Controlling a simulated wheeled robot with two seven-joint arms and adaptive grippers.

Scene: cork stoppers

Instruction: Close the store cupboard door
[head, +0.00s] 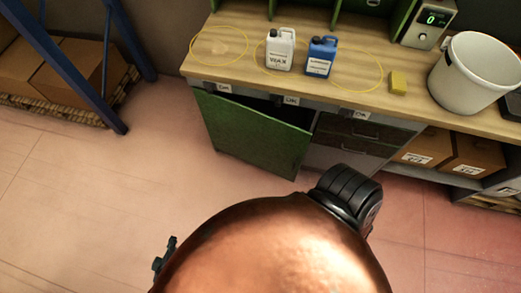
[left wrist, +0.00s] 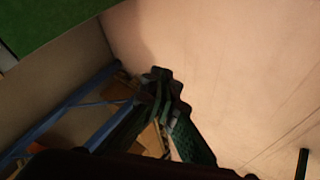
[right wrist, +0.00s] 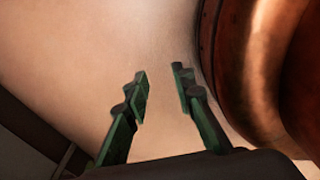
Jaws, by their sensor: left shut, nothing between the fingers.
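The store cupboard door (head: 255,137) is a green panel under the workbench in the head view. It stands ajar: its right edge is swung outward and a dark gap shows above it. My left gripper (head: 163,255) shows small and dark at the lower left, apart from the door and nearer to me. In the left wrist view its fingers (left wrist: 160,88) are together and empty. A green surface fills that view's top left corner; I cannot tell if it is the door. My right gripper (right wrist: 160,82) is open and empty in the right wrist view.
The bench top (head: 225,75) holds a white can (head: 280,50), a blue can (head: 320,57), a yellow sponge (head: 398,83) and a white bucket (head: 472,73). Drawers (head: 355,128) sit right of the door. A blue rack (head: 65,65) stands left. The floor before the door is clear.

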